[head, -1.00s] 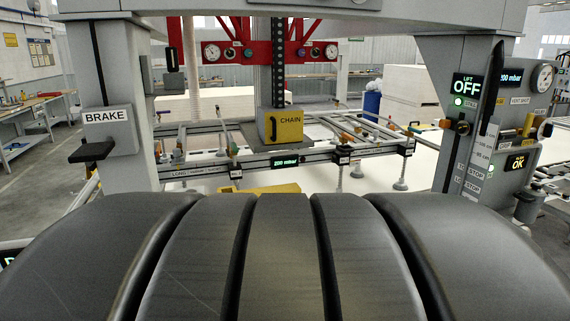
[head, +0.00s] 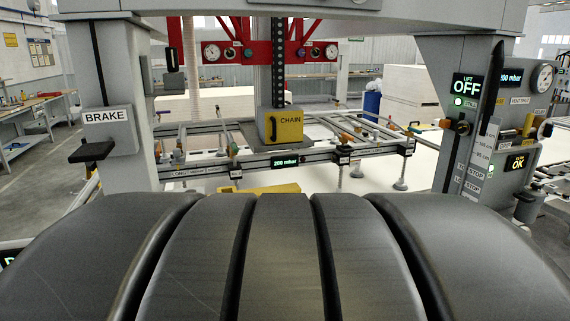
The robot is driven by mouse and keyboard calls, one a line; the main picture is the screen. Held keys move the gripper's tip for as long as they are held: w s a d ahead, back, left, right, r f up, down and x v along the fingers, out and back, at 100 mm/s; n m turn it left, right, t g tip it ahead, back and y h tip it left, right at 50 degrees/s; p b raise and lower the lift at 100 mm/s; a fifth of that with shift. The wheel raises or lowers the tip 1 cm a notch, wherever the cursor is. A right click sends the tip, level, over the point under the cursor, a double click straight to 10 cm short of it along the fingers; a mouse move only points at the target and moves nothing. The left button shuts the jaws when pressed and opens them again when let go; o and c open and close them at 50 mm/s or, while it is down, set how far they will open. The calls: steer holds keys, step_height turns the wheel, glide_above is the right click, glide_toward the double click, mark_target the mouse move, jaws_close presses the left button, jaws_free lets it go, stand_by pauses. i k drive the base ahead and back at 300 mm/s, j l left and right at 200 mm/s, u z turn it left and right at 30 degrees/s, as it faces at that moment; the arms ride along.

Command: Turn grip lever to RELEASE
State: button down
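No label reading GRIP or RELEASE can be made out, so I cannot tell which part is the grip lever. The right column carries a long black tapered piece (head: 493,95) standing nearly upright and a small brass-and-black knob (head: 460,127). The side panel (head: 522,150) at the right has yellow and brass fittings and a display reading OK. A lift display (head: 466,86) reads OFF with a green light below it. My gripper's fingers do not show. A large dark ribbed shape fills the bottom and hides what lies behind it.
A black brake lever (head: 92,151) sticks out from the left column. A red beam (head: 270,50) with gauges is behind. White board stacks (head: 413,88) stand at the back right.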

mark_target(504, 137)
steer(key=z, duration=1.5)
